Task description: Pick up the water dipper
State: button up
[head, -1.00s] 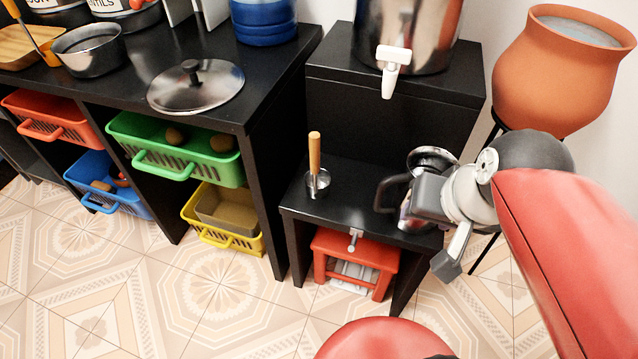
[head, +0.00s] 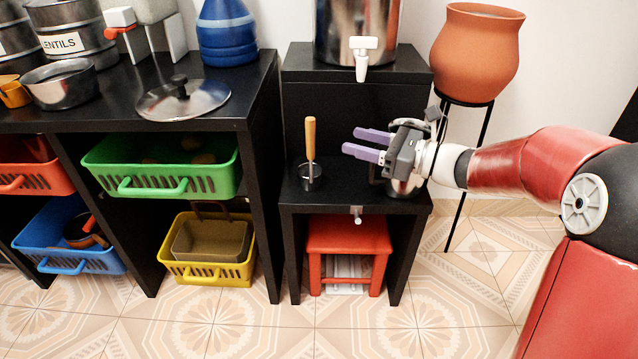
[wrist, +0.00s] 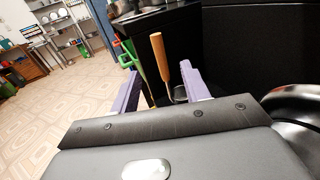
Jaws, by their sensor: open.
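The water dipper (head: 310,150) stands on the low black shelf, its wooden handle upright and its small metal cup at the bottom. My gripper (head: 364,143) is open, with purple fingers pointing left toward the dipper's handle, a short gap to its right. In the wrist view the dipper's wooden handle (wrist: 161,66) shows beyond and between the two fingertips (wrist: 162,78), nearer the right one. The dipper's cup is mostly hidden there by the right finger and the gripper body.
A metal vessel (head: 401,187) stands on the shelf, partly behind my gripper. A steel dispenser with a white tap (head: 363,60) is above. A clay pot (head: 478,55) is on a stand at right. The black counter (head: 262,100) with a lid (head: 183,98) is left.

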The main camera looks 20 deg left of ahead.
aim_at(310, 130)
jog(key=a, duration=0.3)
jog(key=w+a, duration=0.1)
jog(key=a, duration=0.3)
jog(key=a+b, duration=0.1)
jog(key=a, duration=0.3)
jog(key=shift+w+f, duration=0.1)
jog(key=shift+w, duration=0.3)
grip_shut()
notch_tip(310, 130, up, 20)
jog(key=p, duration=0.4)
jog(key=shift+p, duration=0.35)
